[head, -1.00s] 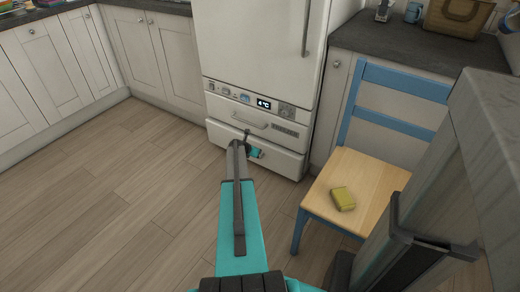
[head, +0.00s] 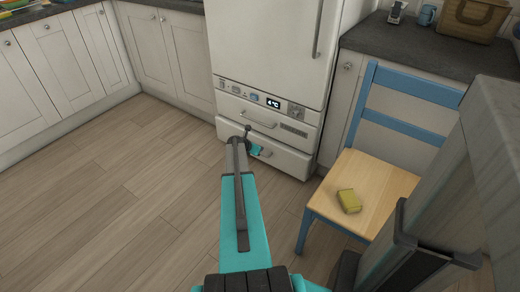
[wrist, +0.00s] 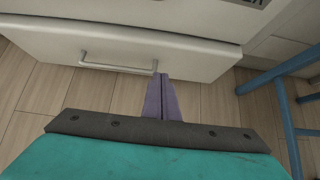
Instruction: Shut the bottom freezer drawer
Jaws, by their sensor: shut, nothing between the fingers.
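The bottom freezer drawer (head: 292,162) is the lowest white front of the fridge-freezer. It appears to stand slightly proud of the drawer above, with a narrow strip of its top edge (wrist: 130,30) showing in the wrist view. Its metal bar handle (wrist: 112,67) runs across the front; my gripper partly covers it in the head view. My gripper (wrist: 161,78) is shut and empty, its purple fingertips at the drawer front by the handle's right end. I cannot tell whether they touch it. In the head view my gripper (head: 256,151) is small and its fingers are hidden.
The upper drawer (head: 262,112) looks closed below the control panel. A blue chair (head: 378,180) with a wooden seat and a yellow sponge (head: 349,201) stands close on the right. White cabinets (head: 80,50) line the left. The wooden floor (head: 120,200) is clear.

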